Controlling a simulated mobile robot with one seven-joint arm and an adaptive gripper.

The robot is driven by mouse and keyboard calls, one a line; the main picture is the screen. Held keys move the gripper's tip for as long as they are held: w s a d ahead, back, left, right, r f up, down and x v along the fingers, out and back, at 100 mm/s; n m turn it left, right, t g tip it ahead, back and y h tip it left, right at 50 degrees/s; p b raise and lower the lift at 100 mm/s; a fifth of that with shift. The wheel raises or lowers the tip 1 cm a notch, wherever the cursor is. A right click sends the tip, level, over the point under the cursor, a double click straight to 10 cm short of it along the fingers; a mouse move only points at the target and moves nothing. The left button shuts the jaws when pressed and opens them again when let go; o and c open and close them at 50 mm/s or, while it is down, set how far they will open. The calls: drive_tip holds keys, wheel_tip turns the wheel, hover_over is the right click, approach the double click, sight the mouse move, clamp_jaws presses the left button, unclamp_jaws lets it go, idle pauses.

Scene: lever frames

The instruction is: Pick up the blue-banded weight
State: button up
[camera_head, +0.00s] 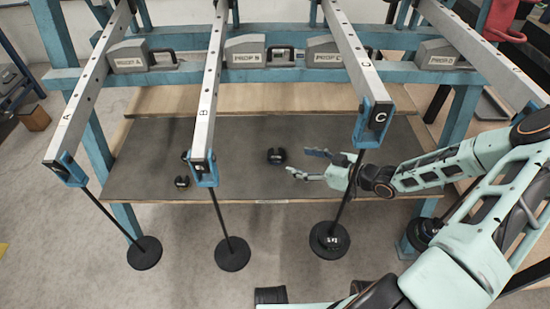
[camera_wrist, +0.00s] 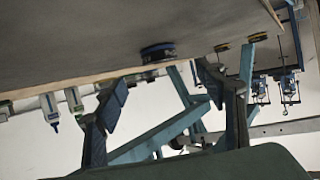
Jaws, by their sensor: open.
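The blue-banded weight (camera_wrist: 158,52) is a dark disc with a blue band, on the dark grey board in the wrist view. In the head view a dark round weight (camera_head: 277,155), seemingly the same one, stands mid-board; its band colour is too small to tell. My gripper (camera_head: 300,162) is open and empty, just right of that weight and apart from it, fingers pointing left. In the wrist view my gripper's two fingers (camera_wrist: 162,80) are spread, with the blue-banded weight seen beyond and between them.
Two other weights (camera_head: 182,181) (camera_head: 187,156) stand further left on the board (camera_head: 240,185); they show yellowish bands in the wrist view (camera_wrist: 222,47). Levers A (camera_head: 90,100), B (camera_head: 208,95) and C (camera_head: 355,60) slope overhead, with rods hanging to black discs. Lever C's rod hangs near my wrist.

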sight(281, 156)
drive_tip(key=x, duration=0.3)
drive_tip(key=shift+f+b, duration=0.1)
drive_tip(key=shift+b, duration=0.2)
drive_tip(key=shift+r+b+x, duration=0.15)
drive_tip(key=shift+b+x, duration=0.45)
drive_tip(key=shift+x, duration=0.9)
drive_tip(key=shift+r+b+x, duration=0.1)
drive_tip(key=shift+b+x, duration=0.5)
drive_tip(key=shift+x, duration=0.95)
drive_tip(key=shift+w, duration=0.15)
drive_tip(key=shift+c, duration=0.2)
drive_tip(key=c, duration=1.4)
drive_tip(key=shift+r+p, duration=3.6)
drive_tip(key=shift+r, duration=3)
